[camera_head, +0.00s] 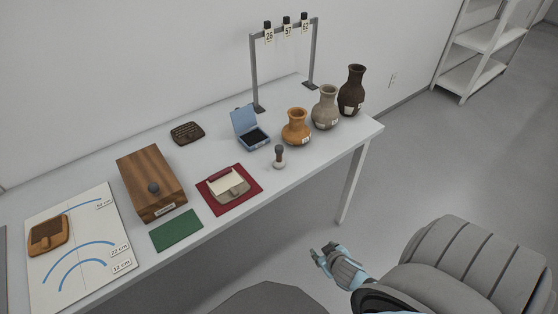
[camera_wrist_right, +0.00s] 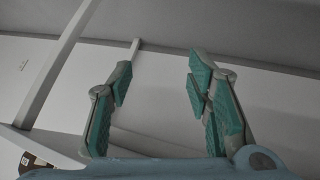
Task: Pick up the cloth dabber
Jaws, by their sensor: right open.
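The cloth dabber (camera_head: 279,157), a small upright piece with a dark knob handle and a pale rounded base, stands on the table near its front edge, right of the red mat. My right gripper (camera_head: 320,256) is off the table, in front of and below its edge, well apart from the dabber. In the right wrist view my right gripper (camera_wrist_right: 160,80) has its fingers spread with nothing between them. The dabber cannot be made out in that view. My left gripper is not in view.
A grey vase (camera_head: 325,107) and a dark vase (camera_head: 352,90) stand farther right. The table front right of the dabber is clear.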

